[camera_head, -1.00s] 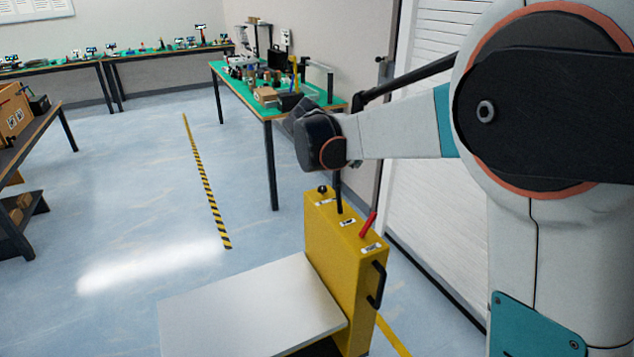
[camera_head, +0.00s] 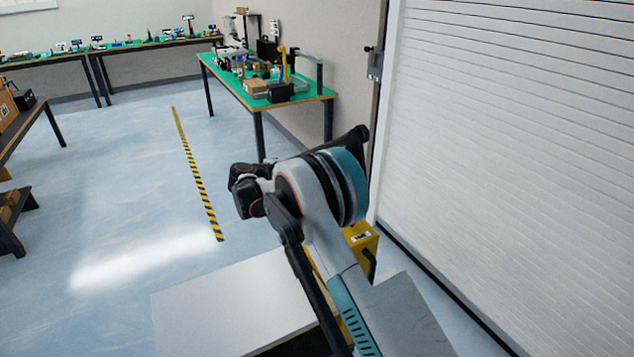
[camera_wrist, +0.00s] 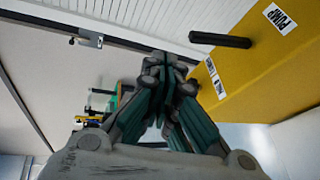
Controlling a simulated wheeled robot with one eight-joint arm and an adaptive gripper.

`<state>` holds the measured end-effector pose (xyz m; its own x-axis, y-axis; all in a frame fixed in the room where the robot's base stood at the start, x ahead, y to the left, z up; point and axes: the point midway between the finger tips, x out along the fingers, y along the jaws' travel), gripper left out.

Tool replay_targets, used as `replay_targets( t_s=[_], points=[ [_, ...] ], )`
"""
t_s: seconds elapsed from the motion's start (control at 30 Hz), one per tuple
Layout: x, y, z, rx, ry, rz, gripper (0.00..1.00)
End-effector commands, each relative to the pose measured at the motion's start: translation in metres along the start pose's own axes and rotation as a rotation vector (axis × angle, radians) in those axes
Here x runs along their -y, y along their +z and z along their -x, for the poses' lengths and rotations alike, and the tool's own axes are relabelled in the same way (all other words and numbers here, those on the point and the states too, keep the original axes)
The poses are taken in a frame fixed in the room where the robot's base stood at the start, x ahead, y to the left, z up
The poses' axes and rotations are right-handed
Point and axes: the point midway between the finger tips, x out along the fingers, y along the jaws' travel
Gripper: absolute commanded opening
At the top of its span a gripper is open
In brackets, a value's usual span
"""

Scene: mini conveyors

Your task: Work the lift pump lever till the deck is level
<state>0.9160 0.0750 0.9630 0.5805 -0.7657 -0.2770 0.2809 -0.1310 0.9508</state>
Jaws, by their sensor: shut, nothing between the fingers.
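The yellow lift housing (camera_head: 358,238) stands mostly hidden behind my arm in the head view; its yellow top also shows in the wrist view (camera_wrist: 265,75). A black lever (camera_wrist: 218,40) sticks out of it beside a PUMP label. The pale deck (camera_head: 215,305) lies left of the housing, partly covered by my arm; I cannot tell whether it is level. My gripper (camera_wrist: 168,72) is shut and empty, to the left of the lever and apart from it in the wrist view.
A white roller shutter (camera_head: 510,150) stands close on the right. A green-topped workbench (camera_head: 265,95) with several items stands behind. A dark shelf (camera_head: 30,130) is at the left edge. Blue floor with a striped yellow-black line (camera_head: 195,170) is clear between.

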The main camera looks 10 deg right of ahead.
Motion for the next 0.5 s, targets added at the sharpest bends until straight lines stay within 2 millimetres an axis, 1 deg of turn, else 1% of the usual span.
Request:
replay_targets(
  t_s=[0.03,0.2,0.4,0.5],
  points=[
    [0.011,-0.009,-0.001,0.004,0.023,0.013,0.00],
    [0.043,-0.030,-0.002,0.022,0.098,0.056,0.00],
    [0.071,-0.043,0.000,0.038,0.162,0.089,0.00],
    [0.078,-0.046,0.001,0.043,0.180,0.098,0.00]
  ],
)
